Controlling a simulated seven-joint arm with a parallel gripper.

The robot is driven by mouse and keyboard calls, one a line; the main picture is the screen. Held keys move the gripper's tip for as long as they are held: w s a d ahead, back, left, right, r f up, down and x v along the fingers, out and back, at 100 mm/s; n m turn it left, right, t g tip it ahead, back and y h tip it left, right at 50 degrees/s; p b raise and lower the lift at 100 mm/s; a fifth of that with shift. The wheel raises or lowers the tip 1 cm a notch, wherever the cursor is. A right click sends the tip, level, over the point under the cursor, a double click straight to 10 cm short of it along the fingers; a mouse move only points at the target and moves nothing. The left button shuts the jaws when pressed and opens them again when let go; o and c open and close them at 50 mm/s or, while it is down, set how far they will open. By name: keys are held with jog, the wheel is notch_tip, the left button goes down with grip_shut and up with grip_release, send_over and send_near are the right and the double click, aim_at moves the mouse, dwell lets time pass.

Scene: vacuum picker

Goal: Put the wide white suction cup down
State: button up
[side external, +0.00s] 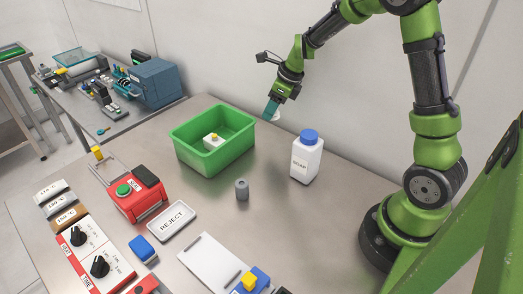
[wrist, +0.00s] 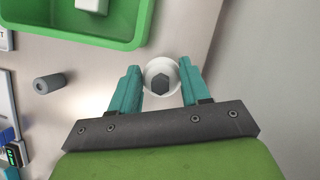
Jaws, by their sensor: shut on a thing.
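The wide white suction cup (wrist: 151,70) is round and white with a dark hexagonal centre. It sits between the two teal fingers of my gripper (wrist: 160,88), which is shut on it. In the side view, my gripper (side external: 272,109) points down behind the green bin's right end, and a bit of the white cup (side external: 277,116) shows at its fingertips. I cannot tell how far the cup is from the table top.
A white soap bottle with a blue cap (side external: 306,159) stands to the right. A grey cylinder (side external: 242,189) and a REJECT tray (side external: 171,221) lie nearer the front. Bare table surrounds the cylinder.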

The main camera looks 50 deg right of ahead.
aim_at(267, 140)
notch_tip(267, 140, down, 9)
dwell(0.4)
jog(key=shift+f, duration=0.15)
jog(key=o, duration=1)
